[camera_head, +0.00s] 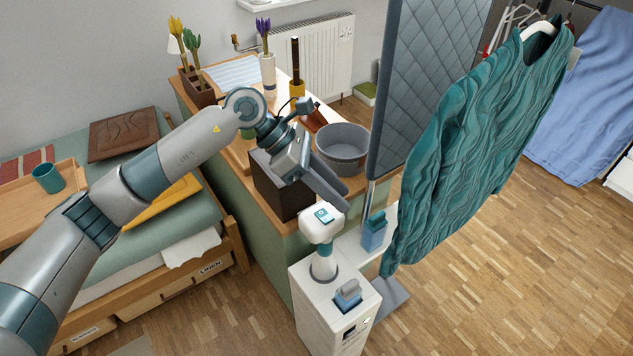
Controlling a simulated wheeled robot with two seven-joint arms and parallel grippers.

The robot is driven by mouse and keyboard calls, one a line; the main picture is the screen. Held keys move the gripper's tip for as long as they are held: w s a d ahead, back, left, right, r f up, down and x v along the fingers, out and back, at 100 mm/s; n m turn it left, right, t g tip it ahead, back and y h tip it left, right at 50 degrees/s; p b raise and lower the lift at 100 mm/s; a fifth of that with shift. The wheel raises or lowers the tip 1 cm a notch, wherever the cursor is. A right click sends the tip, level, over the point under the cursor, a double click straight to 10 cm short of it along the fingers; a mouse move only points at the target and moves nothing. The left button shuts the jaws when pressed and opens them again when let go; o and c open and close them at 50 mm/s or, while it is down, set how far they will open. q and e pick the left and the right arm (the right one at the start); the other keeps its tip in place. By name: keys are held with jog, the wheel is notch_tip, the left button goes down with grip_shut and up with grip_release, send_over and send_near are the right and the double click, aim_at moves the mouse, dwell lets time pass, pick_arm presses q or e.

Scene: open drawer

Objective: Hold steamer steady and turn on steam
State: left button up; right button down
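The steamer has a white handset (322,222) with a small teal panel on top. It stands upright on a white base unit (318,312), with a blue-grey part (348,294) on the unit's top and a small green mark on its front. My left gripper (335,198) comes in from the left, just above and behind the handset, its fingers pointing down toward it. No grip on the handset shows; whether they touch is unclear. The finger gap cannot be made out. A teal wrinkled garment (470,140) hangs to the right. My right gripper is not in view.
A padded grey board (425,75) stands behind the garment. The green counter holds a grey basin (343,146), a dark box (278,188) and plant pots. A blue bottle (374,232) stands beside the steamer. A bench (150,270) is at left. Open floor lies at right.

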pick_arm(q)
jog(key=w+a+t+y, duration=0.1)
jog(key=w+a+y, duration=0.2)
jog(key=a, duration=0.3)
jog(key=shift+w+a+f+m+y, duration=0.2)
jog(key=shift+f+m+y, duration=0.1)
jog(key=shift+f+y, duration=0.2)
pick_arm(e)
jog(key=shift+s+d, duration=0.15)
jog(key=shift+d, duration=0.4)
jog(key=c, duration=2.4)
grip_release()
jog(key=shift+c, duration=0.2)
